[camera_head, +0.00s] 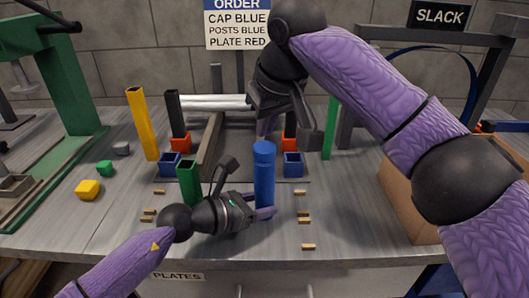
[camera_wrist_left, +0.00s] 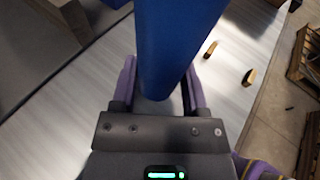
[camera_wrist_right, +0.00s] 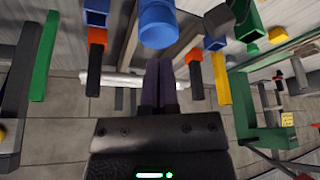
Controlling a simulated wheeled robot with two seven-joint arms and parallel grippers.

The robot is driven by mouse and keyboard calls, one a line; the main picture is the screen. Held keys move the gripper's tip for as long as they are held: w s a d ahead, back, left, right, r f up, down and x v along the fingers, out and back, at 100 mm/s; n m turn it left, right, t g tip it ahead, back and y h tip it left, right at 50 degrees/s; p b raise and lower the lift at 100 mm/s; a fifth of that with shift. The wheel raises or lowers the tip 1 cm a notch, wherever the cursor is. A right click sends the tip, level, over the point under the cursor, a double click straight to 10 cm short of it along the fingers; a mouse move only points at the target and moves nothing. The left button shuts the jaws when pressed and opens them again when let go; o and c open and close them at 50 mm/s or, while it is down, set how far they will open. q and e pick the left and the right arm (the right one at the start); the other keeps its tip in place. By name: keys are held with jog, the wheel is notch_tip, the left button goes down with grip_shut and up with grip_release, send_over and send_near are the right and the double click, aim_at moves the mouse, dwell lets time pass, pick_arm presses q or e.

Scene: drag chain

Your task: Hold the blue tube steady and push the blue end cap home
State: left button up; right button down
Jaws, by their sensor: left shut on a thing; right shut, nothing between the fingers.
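The blue tube (camera_head: 264,185) stands upright near the front middle of the bench. My left gripper (camera_head: 262,212) is shut on its lower part; in the left wrist view the tube (camera_wrist_left: 175,40) sits between the two purple fingers. The blue end cap (camera_head: 264,148) shows as a slightly wider band at the tube's top; how deep it sits cannot be told. My right gripper (camera_head: 268,127) is shut and empty, just above and behind the cap. In the right wrist view its fingers (camera_wrist_right: 158,82) are together, with the blue cap end (camera_wrist_right: 158,24) beyond them.
A green square tube (camera_head: 189,183) stands left of the blue one. Blue sockets (camera_head: 293,165), dark posts, a yellow post (camera_head: 142,123) and a white rod (camera_head: 215,102) are behind. Small wooden pieces lie on both sides. A cardboard box (camera_head: 405,200) is at right.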

jog(key=shift+f, duration=1.1)
jog(key=shift+r, duration=0.1)
dwell(0.5)
notch_tip(320, 180, up, 6)
jog(key=shift+f, duration=0.1)
pick_arm(q)
jog(key=o, duration=1)
